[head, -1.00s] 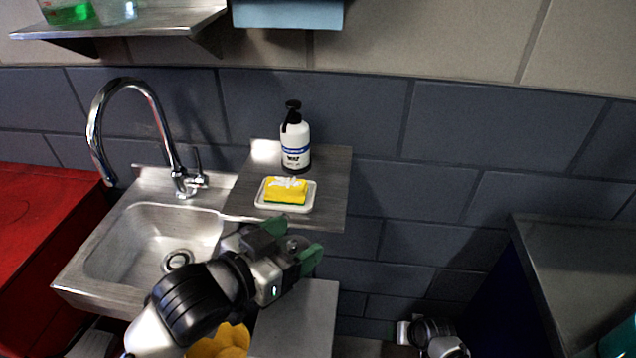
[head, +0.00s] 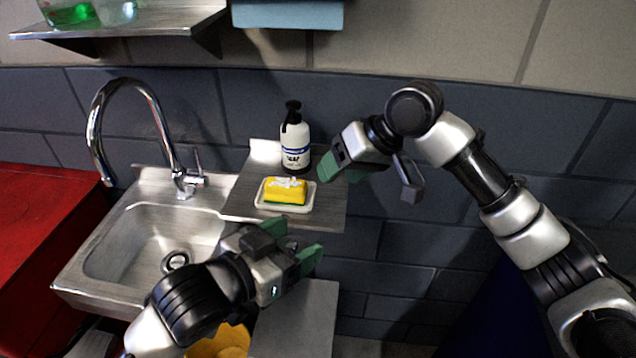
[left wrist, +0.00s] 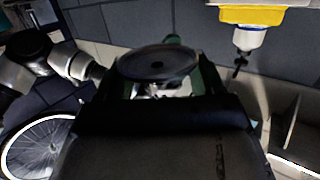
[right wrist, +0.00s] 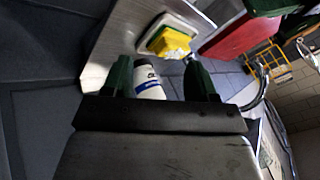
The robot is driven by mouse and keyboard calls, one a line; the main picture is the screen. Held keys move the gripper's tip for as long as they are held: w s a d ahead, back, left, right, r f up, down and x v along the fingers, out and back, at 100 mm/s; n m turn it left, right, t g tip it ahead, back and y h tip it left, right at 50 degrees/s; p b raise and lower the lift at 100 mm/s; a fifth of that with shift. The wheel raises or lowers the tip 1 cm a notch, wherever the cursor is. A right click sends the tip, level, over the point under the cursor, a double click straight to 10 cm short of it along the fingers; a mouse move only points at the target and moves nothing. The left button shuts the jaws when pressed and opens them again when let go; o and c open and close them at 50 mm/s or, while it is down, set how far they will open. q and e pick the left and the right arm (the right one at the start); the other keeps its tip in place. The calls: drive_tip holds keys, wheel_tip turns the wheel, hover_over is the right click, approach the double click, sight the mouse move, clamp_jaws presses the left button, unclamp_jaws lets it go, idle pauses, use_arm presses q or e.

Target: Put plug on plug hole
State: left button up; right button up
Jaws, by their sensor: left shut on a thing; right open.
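The sink's plug hole (head: 176,260) is a dark ring in the floor of the steel basin. It is uncovered. My left gripper (head: 291,244) is right of the basin, in front of the small shelf. In the left wrist view it is shut on a dark round disc, which looks like the plug (left wrist: 157,63), held between its green fingers. The plug is hard to make out in the head view. My right gripper (head: 346,174) is open and empty, just right of the soap bottle. In the right wrist view, the bottle (right wrist: 148,82) shows beyond the open fingers (right wrist: 160,80).
A soap bottle (head: 295,142) and a white dish (head: 266,204) with a yellow sponge (head: 285,190) stand on the small shelf (head: 244,197). The tall faucet (head: 150,105) arches over the basin (head: 130,235). A red cabinet (head: 40,230) is at the left.

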drive_tip(key=s+a+r+n+h, duration=0.2)
drive_tip(key=s+a+r, duration=0.1)
drive_tip(key=s+r, duration=0.3)
use_arm(q)
drive_tip(key=shift+s, duration=0.1)
use_arm(e)
drive_tip(key=n+h, duration=0.1)
drive_tip(key=h, duration=0.1)
approach(297, 240)
drive_tip(key=x, duration=1)
use_arm(q)
drive_tip(key=shift+r, duration=0.1)
use_arm(e)
drive_tip(key=shift+c, duration=0.4)
